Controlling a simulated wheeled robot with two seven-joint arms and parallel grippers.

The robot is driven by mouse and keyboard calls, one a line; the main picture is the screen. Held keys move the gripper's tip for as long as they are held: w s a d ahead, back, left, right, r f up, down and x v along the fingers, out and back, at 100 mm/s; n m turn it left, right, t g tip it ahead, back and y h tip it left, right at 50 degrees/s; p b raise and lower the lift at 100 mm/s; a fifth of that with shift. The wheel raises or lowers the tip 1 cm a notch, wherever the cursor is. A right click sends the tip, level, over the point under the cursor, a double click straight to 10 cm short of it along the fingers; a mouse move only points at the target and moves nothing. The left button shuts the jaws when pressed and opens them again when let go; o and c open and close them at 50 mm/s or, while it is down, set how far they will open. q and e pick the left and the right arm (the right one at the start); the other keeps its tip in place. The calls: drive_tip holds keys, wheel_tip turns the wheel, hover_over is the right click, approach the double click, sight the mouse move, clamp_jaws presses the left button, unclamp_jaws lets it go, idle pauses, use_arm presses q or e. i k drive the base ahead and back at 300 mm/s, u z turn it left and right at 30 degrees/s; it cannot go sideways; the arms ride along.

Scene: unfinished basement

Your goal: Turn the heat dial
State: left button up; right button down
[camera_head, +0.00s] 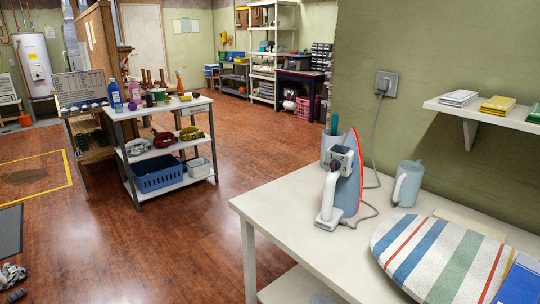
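A clothes iron (350,188) stands on its heel on the white table at the right, with its red-edged soleplate facing right. Its white handle (328,196) faces left. A grey and black part with a round shape (343,155) sits high on the iron's body; it may be the heat dial, but it is too small to read any marks or setting. The iron's grey cord (376,135) runs up to a wall socket (386,83). Neither of my grippers is in view.
The white table (290,205) also holds a grey-blue jug (407,184), a cup (327,150) behind the iron and a striped ironing board (440,262). A wall shelf (480,113) overhangs at right. A loaded cart (130,158) stands left; open wooden floor (200,240) lies between.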

sight(335, 164)
drive_tip(key=u, duration=1)
drive_tip(key=i, duration=3.4)
drive_tip(key=z, duration=5.05)
